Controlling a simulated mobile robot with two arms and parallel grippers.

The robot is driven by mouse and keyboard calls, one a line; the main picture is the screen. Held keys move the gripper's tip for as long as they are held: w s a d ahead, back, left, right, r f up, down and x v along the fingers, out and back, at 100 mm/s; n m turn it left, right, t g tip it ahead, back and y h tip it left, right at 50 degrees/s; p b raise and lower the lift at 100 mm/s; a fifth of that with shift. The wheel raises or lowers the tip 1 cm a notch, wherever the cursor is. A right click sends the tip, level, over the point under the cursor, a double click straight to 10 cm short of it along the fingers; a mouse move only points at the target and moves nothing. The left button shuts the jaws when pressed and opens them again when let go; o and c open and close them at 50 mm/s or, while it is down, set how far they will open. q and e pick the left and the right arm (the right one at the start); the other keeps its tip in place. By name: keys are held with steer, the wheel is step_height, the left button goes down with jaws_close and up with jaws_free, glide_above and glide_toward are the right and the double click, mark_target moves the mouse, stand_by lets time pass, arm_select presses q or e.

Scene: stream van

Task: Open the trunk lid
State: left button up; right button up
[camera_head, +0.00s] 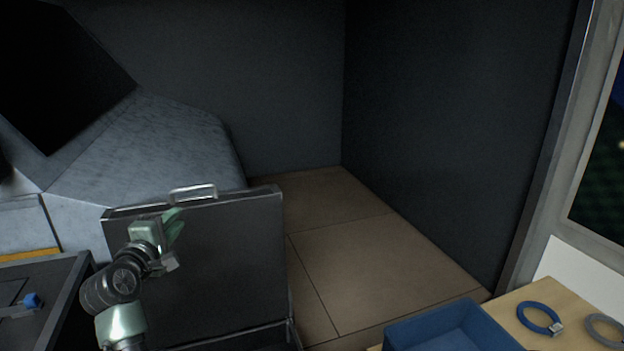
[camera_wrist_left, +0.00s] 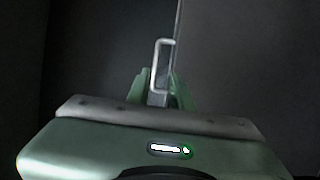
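The trunk lid (camera_head: 225,255) is a dark panel standing roughly upright in the lower left of the head view. Its metal handle (camera_head: 193,193) is at the top edge. In the wrist view the handle (camera_wrist_left: 163,62) shows beyond my left gripper's fingers. My left gripper (camera_head: 174,226) is in front of the lid's upper left part, just below the handle. Its green fingers (camera_wrist_left: 160,88) are apart, with no grip on the handle visible. Whether they touch the lid cannot be told. The inside of the trunk is mostly hidden at the bottom edge. My right gripper is not in view.
A dark-topped surface with a small blue item (camera_head: 32,300) is at the lower left. A blue bin (camera_head: 400,335) and a blue ring (camera_head: 540,318) are on a wooden table (camera_head: 510,300) at the lower right. Brown floor (camera_head: 350,235) right of the lid is clear.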

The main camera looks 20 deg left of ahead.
arm_select(q)
steer(key=s+d+f+m+g+h, duration=0.2)
steer(key=s+d+f+m+g, duration=0.1)
steer(key=d+f+m, duration=0.45)
steer(key=s+d+f+m+g+h, duration=0.25)
steer(key=d+f+m, duration=0.25)
steer(key=d+f, duration=0.4)
steer(key=s+d+f+m+g+h, duration=0.1)
steer(key=s+d+f+m+g, duration=0.3)
steer(key=s+d+f+m, duration=0.55)
steer(key=s+d+f+m+g, duration=0.2)
steer(key=s+d+f+g, duration=0.3)
steer(key=s, duration=0.9)
step_height(320, 180, down, 24)
steer(key=s+p, duration=0.2)
steer(key=s+a+f+p, duration=0.1)
steer(key=s+a+f, duration=0.1)
steer(key=s+f, duration=1.2)
steer(key=s+g, duration=0.1)
steer(key=s, duration=0.1)
steer(key=shift+s+a+f, duration=0.2)
steer(key=shift+s, duration=0.2)
